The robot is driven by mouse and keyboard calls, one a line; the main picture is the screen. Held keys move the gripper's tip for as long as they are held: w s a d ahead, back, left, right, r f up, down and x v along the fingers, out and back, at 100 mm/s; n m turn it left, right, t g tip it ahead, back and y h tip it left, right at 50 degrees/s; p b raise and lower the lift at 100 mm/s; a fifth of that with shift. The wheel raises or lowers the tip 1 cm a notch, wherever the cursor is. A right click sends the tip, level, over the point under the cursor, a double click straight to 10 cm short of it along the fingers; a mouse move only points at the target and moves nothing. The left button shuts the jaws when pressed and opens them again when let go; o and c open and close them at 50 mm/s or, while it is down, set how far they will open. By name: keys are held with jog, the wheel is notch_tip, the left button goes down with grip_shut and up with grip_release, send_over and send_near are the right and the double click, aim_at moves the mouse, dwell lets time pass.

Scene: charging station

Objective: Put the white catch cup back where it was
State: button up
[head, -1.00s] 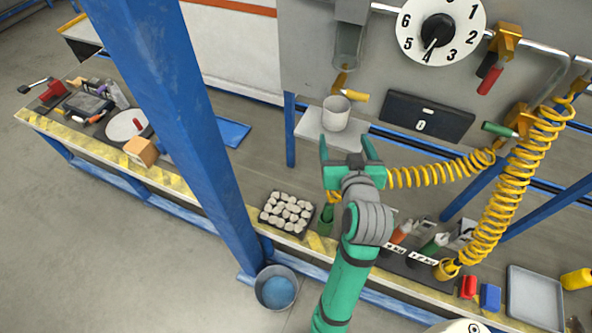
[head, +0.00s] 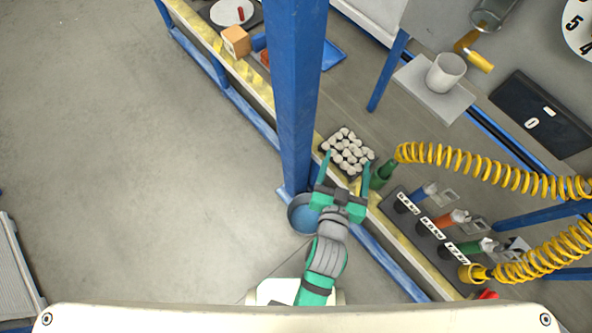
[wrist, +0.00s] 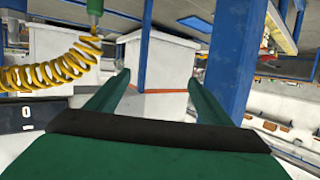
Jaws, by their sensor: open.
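The white catch cup (head: 445,72) stands upright on a pale grey shelf plate (head: 412,78) at the upper right of the head view. A yellow-handled tap (head: 478,60) and a clear tube (head: 492,14) are just above and right of it. My gripper (head: 344,165) is open and empty, lower left of the cup and well apart from it. In the wrist view the two green fingers (wrist: 155,95) are spread with nothing held between them. I cannot make out the cup in the wrist view.
A blue post (head: 296,90) stands close left of my gripper. A tray of pale lumps (head: 347,152) and a green bottle (head: 384,173) are near the fingers. Yellow coiled hoses (head: 480,160) hang at right. A blue bucket (head: 300,214) sits below. The floor at left is clear.

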jog(key=s+a+n+y, duration=0.1)
jog(key=s+a+y, duration=0.1)
jog(key=s+a, duration=0.4)
jog(key=s+a+n+t+y, duration=0.1)
jog(key=s+a+n+y, duration=0.1)
jog(key=s+a, duration=0.5)
jog(key=s, duration=0.5)
jog(key=shift+s+n, duration=0.3)
jog(key=shift+s, duration=0.1)
jog(key=shift+c, duration=0.4)
